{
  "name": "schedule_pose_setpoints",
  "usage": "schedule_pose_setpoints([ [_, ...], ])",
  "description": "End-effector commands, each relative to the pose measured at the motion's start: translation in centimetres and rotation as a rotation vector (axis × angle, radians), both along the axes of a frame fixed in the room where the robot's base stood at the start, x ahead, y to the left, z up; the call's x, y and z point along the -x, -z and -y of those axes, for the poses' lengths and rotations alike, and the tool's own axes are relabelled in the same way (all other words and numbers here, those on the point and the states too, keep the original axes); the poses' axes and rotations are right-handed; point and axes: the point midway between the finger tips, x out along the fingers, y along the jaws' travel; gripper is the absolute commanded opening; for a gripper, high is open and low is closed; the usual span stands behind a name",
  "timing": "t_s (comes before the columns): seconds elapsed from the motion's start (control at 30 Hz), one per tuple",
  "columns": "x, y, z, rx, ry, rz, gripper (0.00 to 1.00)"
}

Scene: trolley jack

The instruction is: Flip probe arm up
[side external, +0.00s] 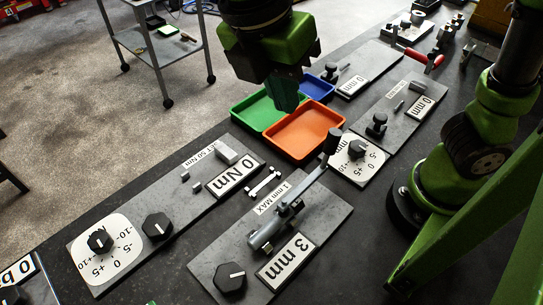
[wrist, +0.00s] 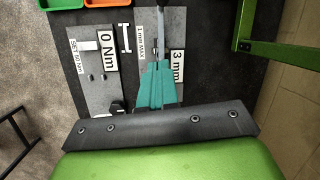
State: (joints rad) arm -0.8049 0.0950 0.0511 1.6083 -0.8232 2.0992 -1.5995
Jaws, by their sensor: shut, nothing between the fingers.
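The probe arm (side external: 308,183) is a grey metal lever with a dark knob at its far end. It is mounted on a grey plate (side external: 222,255) with "1 mm MAX" and "3 mm" labels. In the side view it slants up and right from its pivot (side external: 270,233); its exact tilt is hard to tell. In the wrist view part of it shows (wrist: 161,18), and my teal fingers cover some of the plate. My gripper (side external: 286,108) is shut and empty, fingers pointing down, and appears above the trays in the side view, apart from the probe arm.
Green (side external: 262,113), orange (side external: 305,133) and blue (side external: 317,88) trays stand behind the plate. A "0 Nm" plate (side external: 135,208) with knobs lies to its left. A dial plate (side external: 358,165) sits near the probe arm's knob. A wheeled cart (side external: 155,52) stands on the floor.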

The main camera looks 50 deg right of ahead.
Motion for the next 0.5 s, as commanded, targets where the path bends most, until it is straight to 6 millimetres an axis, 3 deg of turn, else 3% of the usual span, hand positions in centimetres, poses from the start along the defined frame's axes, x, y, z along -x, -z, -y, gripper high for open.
schedule_pose_setpoints([
  [0.3, 0.6, 1.7, 1.2, -0.044, -0.731, -0.202, 0.00],
  [0.5, 0.4, 2.1, 1.3, -0.069, -1.063, -0.287, 0.00],
])
